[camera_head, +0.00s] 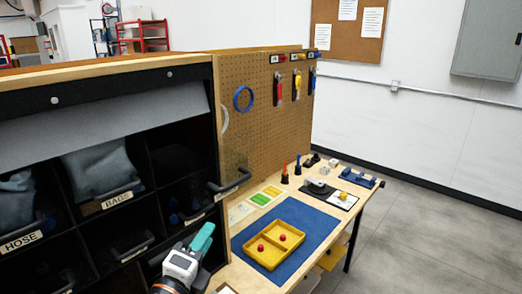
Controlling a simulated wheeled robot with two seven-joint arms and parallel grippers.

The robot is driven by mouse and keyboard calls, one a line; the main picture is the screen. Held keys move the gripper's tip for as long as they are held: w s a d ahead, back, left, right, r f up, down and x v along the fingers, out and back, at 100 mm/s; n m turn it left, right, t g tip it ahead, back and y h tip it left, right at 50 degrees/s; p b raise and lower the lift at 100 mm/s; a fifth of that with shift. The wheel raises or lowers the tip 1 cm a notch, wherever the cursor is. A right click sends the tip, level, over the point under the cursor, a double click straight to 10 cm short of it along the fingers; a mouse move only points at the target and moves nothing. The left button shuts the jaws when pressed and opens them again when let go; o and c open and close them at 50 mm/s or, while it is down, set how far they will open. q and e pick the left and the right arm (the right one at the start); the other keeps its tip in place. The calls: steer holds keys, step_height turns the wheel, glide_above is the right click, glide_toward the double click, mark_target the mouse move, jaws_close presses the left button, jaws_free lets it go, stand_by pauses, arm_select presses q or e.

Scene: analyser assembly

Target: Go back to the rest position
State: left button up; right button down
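My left gripper (201,240) shows at the bottom edge, left of the blue mat. It has a white and grey body with a dark panel and a teal part at its front end. It is small and seen from behind, so I cannot tell whether its fingers are open or hold anything. It is in front of the black shelf unit (143,183), close to the near left end of the workbench. My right gripper is not in view.
The workbench has a blue mat (312,217) bearing a yellow tray (258,256) with two red round pieces. Small tools and parts stand farther back. A pegboard (265,130) with hanging tools rises behind. Open floor (430,240) lies right.

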arm_select(q)
steer(key=s+a+f+n+g+y, duration=0.2)
steer(key=f+n, duration=0.2)
steer(key=f, duration=0.2)
steer(key=s+a+f+n+g+y, duration=0.1)
steer(key=s+a+f+n+g, duration=0.15)
steer(key=f+n, duration=0.25)
steer(key=s+a+f+n+g+y, duration=0.1)
steer(key=s+a+f+n+g, duration=0.1)
steer(key=s+f+n+g, duration=1.3)
steer(key=s+f+m+t, duration=0.1)
steer(key=s+f+t, duration=0.15)
steer(key=f, duration=1.05)
steer(key=s+f+m+t, duration=0.1)
steer(key=s+f+m, duration=0.15)
steer(key=f, duration=1.15)
steer(key=s+a+f+g, duration=0.1)
steer(key=s+a+f, duration=0.2)
steer(key=s+f, duration=1.3)
steer(key=shift+s+f+b, duration=0.3)
steer(key=shift+s+f, duration=0.05)
steer(key=shift+f, duration=0.1)
steer(key=shift+n, duration=0.25)
